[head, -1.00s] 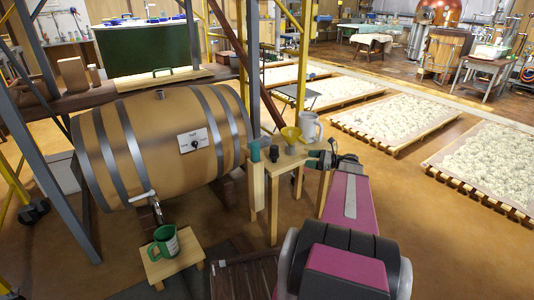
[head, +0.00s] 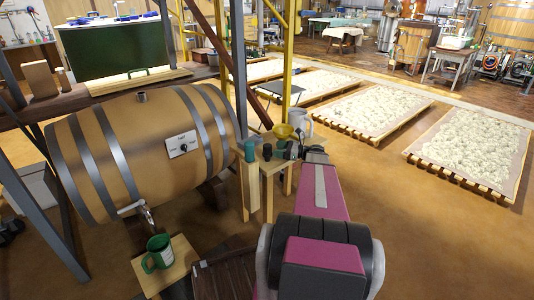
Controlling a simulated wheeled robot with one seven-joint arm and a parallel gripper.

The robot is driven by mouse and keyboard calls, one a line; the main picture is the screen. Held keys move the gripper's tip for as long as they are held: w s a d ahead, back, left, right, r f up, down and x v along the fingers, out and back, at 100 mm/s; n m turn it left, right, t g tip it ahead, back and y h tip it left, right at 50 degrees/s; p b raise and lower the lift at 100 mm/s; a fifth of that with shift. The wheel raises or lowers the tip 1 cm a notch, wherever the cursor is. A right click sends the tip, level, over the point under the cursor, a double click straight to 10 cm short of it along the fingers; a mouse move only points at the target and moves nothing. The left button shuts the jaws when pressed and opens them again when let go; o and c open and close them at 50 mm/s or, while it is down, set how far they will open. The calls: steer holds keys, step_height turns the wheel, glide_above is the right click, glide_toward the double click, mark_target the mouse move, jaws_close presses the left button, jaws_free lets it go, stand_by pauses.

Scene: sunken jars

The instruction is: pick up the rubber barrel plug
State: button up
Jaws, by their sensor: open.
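A small dark plug-like piece (head: 267,152) stands on the small wooden table beside the barrel. It looks like the rubber barrel plug, but it is too small to be sure. A dark green cylinder (head: 250,151) stands just left of it. My gripper (head: 291,150) is over the table's right part, to the right of the dark piece and apart from the cylinder. The gripper is open; its fingertips are small and partly lost against the dark things behind, so I cannot tell its exact gap to the dark piece.
A yellow funnel (head: 283,131) and a grey jug (head: 300,122) stand close behind my gripper. The large wooden barrel (head: 150,150) with a tap lies left of the table (head: 267,171).

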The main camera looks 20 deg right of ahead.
mark_target(268, 149)
steer(key=shift+s+x, duration=0.15)
steer(key=shift+x, duration=1.25)
steer(key=shift+s+x, duration=0.15)
steer(key=shift+x, duration=1.2)
steer(key=shift+a, duration=0.2)
steer(key=c, duration=1)
